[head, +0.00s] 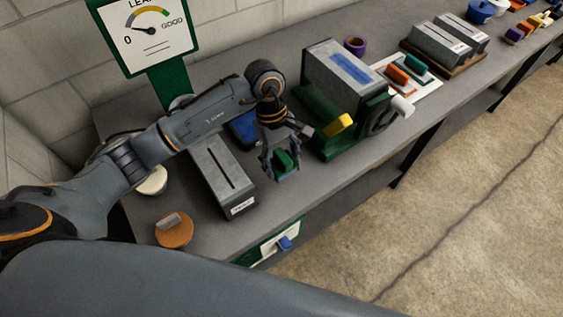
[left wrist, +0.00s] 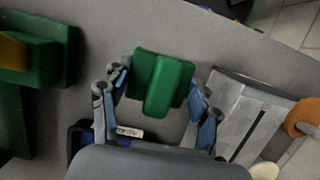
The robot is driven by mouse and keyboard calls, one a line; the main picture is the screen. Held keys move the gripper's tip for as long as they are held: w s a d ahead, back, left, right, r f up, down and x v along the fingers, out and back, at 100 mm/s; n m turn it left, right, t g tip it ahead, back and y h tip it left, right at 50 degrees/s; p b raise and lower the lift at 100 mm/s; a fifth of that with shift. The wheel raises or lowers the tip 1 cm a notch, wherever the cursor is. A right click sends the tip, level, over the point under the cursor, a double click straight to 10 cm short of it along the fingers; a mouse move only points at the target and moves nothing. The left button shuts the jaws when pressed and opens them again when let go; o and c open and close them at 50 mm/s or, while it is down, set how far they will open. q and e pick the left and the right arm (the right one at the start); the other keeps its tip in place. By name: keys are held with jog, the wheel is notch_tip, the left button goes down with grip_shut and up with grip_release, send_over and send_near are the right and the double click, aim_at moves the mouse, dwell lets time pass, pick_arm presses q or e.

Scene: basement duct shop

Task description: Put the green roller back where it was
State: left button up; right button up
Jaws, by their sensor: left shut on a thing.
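My left gripper (head: 283,168) is shut on a green block-like piece with a raised bar, which I take to be the green roller (head: 288,158). It hangs over the bench near the front edge, between a slotted grey box and a green machine. In the left wrist view, the green roller (left wrist: 162,82) sits between the two fingers of the left gripper (left wrist: 158,105). A white board (head: 430,88) farther along the bench carries an orange piece (head: 398,75) and a teal piece (head: 414,63). My right gripper is not in view.
The slotted grey box (head: 220,172) stands left of the gripper, and a blue tray (head: 242,130) lies behind it. The green machine (head: 318,105) with a yellow handle (head: 339,125) stands close right. An orange disc (head: 174,234) lies near left. The bench front has some bare room.

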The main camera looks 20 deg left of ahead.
aim_at(281, 168)
pick_arm(q)
jog(key=shift+w+a+f, duration=0.1)
jog(key=shift+w+f, duration=0.15)
jog(key=shift+f, duration=0.05)
notch_tip(281, 168, down, 3)
jog(key=shift+p, duration=1.2)
jog(key=shift+a+f, duration=0.1)
jog(key=shift+f, duration=0.15)
jog(key=o, duration=0.6)
jog(key=shift+f+b, duration=0.1)
jog(key=shift+b, duration=0.25)
jog(key=o, duration=0.4)
